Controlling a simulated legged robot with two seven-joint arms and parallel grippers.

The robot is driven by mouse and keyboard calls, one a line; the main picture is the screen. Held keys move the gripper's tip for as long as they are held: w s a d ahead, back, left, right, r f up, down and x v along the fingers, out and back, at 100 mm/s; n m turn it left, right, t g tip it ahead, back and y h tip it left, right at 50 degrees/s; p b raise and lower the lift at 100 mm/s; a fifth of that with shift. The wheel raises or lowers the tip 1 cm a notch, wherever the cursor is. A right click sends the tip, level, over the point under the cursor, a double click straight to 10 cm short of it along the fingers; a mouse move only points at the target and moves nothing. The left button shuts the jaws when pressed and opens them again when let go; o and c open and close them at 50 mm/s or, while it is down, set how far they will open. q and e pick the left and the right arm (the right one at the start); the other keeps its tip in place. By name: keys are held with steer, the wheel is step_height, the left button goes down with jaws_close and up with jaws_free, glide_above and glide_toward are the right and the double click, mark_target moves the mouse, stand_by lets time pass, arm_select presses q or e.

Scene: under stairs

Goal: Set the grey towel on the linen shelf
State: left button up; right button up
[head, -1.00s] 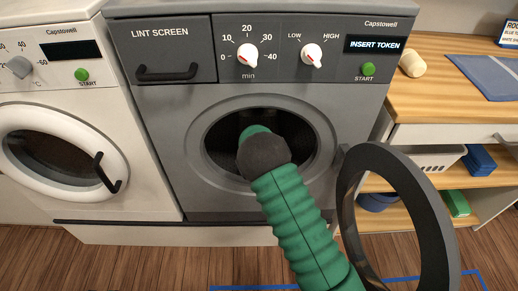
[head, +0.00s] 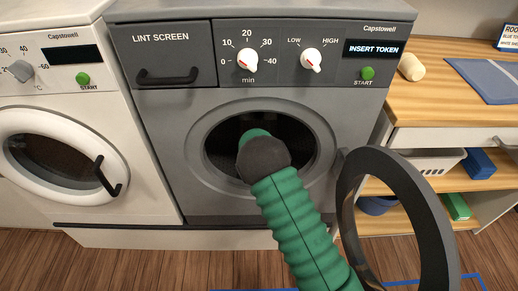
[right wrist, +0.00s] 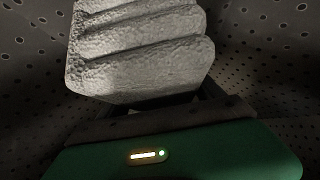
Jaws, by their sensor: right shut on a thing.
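The grey towel (right wrist: 140,50) is folded in thick layers and shows in the right wrist view inside the perforated drum of the grey dryer (head: 165,130). My right gripper (right wrist: 150,105) is shut on the near end of the towel. In the head view my green right arm reaches through the dryer's round opening, and its gripper and the towel are hidden in the drum. My left gripper is not in view. The linen shelf cannot be told for certain; a wooden shelf unit (head: 480,183) stands at the right.
The dryer's round door (head: 436,215) hangs open just right of my arm. A white washer (head: 140,165) with a shut door is at the left. A wooden counter (head: 425,105) holds a blue mat (head: 490,80) and a beige roll (head: 411,67). A white basket (head: 435,160) sits below.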

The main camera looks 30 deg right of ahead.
steer(key=shift+s+a+r, duration=0.1)
steer(key=shift+s+r, duration=0.05)
steer(key=shift+r, duration=0.2)
step_height(320, 180, up, 7)
steer(key=p, duration=0.4)
steer(key=shift+s+f, duration=0.1)
steer(key=shift+s, duration=0.05)
steer(key=s+a+p, duration=0.1)
steer(key=s+a, duration=0.2)
steer(key=s, duration=0.2)
steer(key=s+a+p, duration=0.1)
steer(key=s+a, duration=0.2)
steer(key=s, duration=0.2)
steer(key=s+a+p, duration=0.1)
steer(key=s+a, duration=0.3)
steer(key=s, duration=0.1)
steer(key=shift+s+f+p, duration=0.15)
steer(key=shift+s+p, duration=0.25)
steer(key=shift+s+a, duration=0.1)
steer(key=shift+s, duration=0.2)
steer(key=shift+f, duration=0.1)
